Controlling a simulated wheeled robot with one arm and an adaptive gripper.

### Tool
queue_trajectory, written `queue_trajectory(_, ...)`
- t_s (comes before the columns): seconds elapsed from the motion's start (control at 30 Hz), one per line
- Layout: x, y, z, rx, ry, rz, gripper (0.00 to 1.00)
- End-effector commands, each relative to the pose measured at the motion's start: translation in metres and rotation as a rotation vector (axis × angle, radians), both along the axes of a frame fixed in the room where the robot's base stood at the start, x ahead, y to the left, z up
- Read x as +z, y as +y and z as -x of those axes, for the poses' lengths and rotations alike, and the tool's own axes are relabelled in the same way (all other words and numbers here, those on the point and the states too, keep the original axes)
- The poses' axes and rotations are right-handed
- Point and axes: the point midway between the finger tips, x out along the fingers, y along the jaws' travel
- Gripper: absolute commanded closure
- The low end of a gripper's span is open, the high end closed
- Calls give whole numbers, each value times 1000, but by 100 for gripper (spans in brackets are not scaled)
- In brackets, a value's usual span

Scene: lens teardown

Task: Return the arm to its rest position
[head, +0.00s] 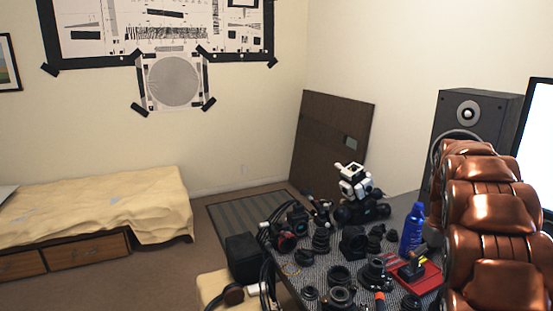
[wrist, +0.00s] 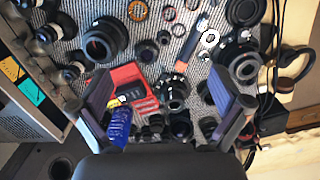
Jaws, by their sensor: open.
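My gripper (wrist: 166,108) shows in the wrist view, with its two dark fingers spread wide at left and right. Nothing is held between them. It hangs above the crowded table, and the blue bottle (wrist: 120,125) shows beside the left finger. A red tray (wrist: 128,75) and a dark lens part (wrist: 173,88) show between the fingers, on the table beneath. I cannot make out my gripper in the head view.
The patterned table (head: 320,283) is covered with lens parts, a blue bottle (head: 412,228) and a red tray (head: 427,281). A white and black device (head: 354,182) stands at its back. A brown leather chair (head: 492,225) blocks the right. Carpet (head: 150,275) is free at left.

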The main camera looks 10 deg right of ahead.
Motion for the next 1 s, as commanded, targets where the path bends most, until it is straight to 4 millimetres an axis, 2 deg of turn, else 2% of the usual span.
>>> queue_trajectory(0.1,12,33,11,-4,5,2,0)
queue_trajectory(0.5,36,130,67,-20,29,-2,0)
queue_trajectory(0.77,41,187,114,-17,41,-8,0)
queue_trajectory(1.0,37,232,165,-6,61,-15,0)
